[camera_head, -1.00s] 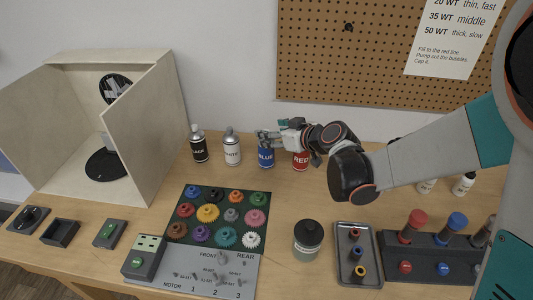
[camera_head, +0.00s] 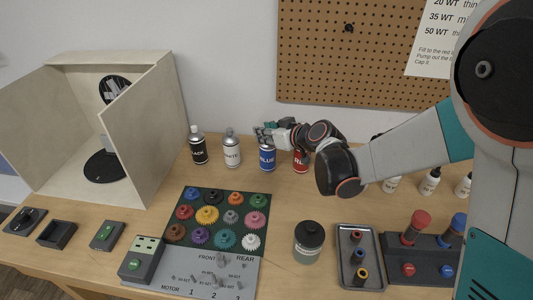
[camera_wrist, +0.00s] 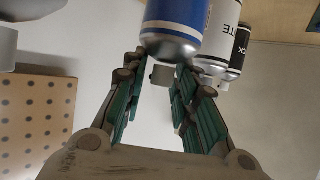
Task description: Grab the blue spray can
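The blue spray can (camera_head: 267,159) stands upright on the table, in the row of cans at the back. My gripper (camera_head: 265,133) is at its top in the head view, hiding its cap area. In the wrist view the blue can (camera_wrist: 173,22) shows at the top of the picture, with its silver shoulder and a small grey nozzle toward me. My open gripper (camera_wrist: 163,75) has its two green-sided fingers apart, one on each side of the nozzle. I cannot tell whether they touch the can.
The white can (camera_head: 232,151) and black can (camera_head: 198,148) stand to the left. The red can (camera_head: 301,162) is close on the right, partly behind my arm. A pegboard (camera_head: 370,60) is on the wall behind. A gear mat (camera_head: 240,243) lies in front.

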